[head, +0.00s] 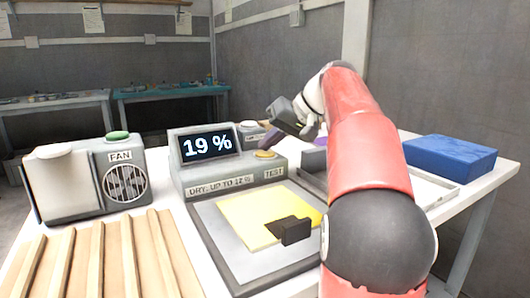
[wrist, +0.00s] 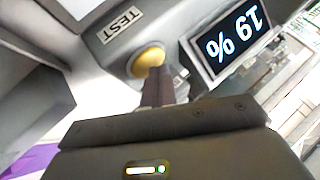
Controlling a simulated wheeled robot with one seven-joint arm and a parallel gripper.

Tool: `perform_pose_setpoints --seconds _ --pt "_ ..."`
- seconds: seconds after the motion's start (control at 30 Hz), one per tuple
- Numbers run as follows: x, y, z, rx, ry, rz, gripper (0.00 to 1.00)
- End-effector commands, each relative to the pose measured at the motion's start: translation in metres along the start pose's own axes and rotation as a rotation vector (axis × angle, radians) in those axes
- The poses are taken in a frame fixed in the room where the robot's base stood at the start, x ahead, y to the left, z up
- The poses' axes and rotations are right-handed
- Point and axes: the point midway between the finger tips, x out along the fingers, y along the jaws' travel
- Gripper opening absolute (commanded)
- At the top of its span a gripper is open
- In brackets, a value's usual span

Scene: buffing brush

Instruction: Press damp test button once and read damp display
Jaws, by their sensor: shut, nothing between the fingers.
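The damp display (head: 207,146) stands on a grey meter on the table and reads "19 %". The same display (wrist: 237,37) shows upside down in the wrist view. The meter's label reads "DRY: UP TO 12 %". The yellow test button (head: 265,154) sits right of the display, above the label "TEST". In the wrist view the button (wrist: 148,61) is just beyond my fingertips. My gripper (head: 268,144) is shut and empty, pointing down at the button. The fingertips (wrist: 157,82) overlap the button's edge; I cannot tell whether they touch it.
A yellow cloth (head: 245,212) with a black block (head: 290,231) lies on the grey plate in front of the meter. A fan unit (head: 90,178) with a green button is at left, a slatted wooden rack (head: 100,262) in front. A blue box (head: 449,157) is at right.

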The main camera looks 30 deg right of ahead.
Motion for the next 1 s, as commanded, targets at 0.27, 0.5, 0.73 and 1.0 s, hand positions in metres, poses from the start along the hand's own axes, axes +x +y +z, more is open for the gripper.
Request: perform_pose_setpoints --seconds 0.27,0.5,0.73,1.0 --pt "0.002 0.001 0.001 0.001 -0.001 0.000 0.00" --pt "0.001 0.001 0.001 0.001 -0.002 0.000 0.00" --pt "-0.008 -0.006 -0.006 0.001 -0.002 0.000 0.00" --pt "-0.011 -0.008 -0.008 0.000 -0.001 0.000 0.00"
